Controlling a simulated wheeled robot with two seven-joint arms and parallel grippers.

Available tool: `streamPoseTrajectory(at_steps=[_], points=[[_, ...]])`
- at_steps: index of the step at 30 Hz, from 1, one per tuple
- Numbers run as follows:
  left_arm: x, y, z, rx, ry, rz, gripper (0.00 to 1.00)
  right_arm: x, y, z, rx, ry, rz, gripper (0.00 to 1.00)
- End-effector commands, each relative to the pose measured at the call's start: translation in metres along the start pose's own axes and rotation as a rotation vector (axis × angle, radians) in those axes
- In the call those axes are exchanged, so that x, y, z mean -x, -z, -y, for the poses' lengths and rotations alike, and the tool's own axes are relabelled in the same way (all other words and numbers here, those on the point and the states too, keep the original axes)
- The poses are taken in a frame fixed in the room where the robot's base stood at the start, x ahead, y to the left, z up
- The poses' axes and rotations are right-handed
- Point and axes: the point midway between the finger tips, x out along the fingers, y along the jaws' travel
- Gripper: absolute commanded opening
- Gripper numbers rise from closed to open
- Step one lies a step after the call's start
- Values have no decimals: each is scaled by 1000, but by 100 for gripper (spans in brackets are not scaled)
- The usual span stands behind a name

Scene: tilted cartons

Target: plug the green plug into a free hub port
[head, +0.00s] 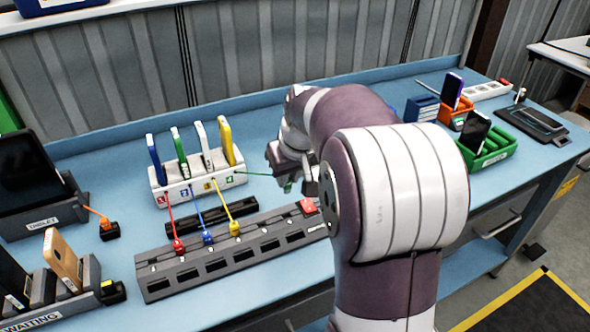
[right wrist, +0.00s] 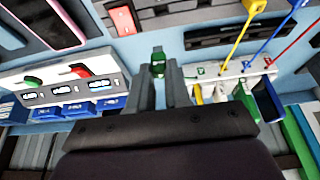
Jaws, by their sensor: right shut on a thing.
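The green plug (right wrist: 158,62) is held between the two fingers of my right gripper (right wrist: 158,75) in the right wrist view. The long grey hub (head: 160,288) lies in front of the stand. A red plug (head: 178,246), a blue plug (head: 208,238) and a yellow plug (head: 234,228) sit in hub ports; open ports show along it. My right arm hides the hub's right end. My left gripper is out of view.
The white stand (head: 172,196) holds several upright coloured devices. A dark bar (head: 200,228) lies between stand and hub. A red switch (head: 307,206) sits near the hub's right end. A tablet dock (head: 30,215) is at left; orange and green bins (head: 492,160) are at right.

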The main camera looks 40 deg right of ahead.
Motion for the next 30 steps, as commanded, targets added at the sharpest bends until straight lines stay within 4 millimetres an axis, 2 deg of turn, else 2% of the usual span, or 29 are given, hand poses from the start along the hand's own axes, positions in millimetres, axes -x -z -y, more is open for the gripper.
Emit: streamPoseTrajectory(at_steps=[22, 30], points=[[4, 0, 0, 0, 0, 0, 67, 6, -13, 60, 2, 1, 0, 0], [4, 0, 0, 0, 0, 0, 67, 7, -15, 70, 0, 0, -1, 0]])
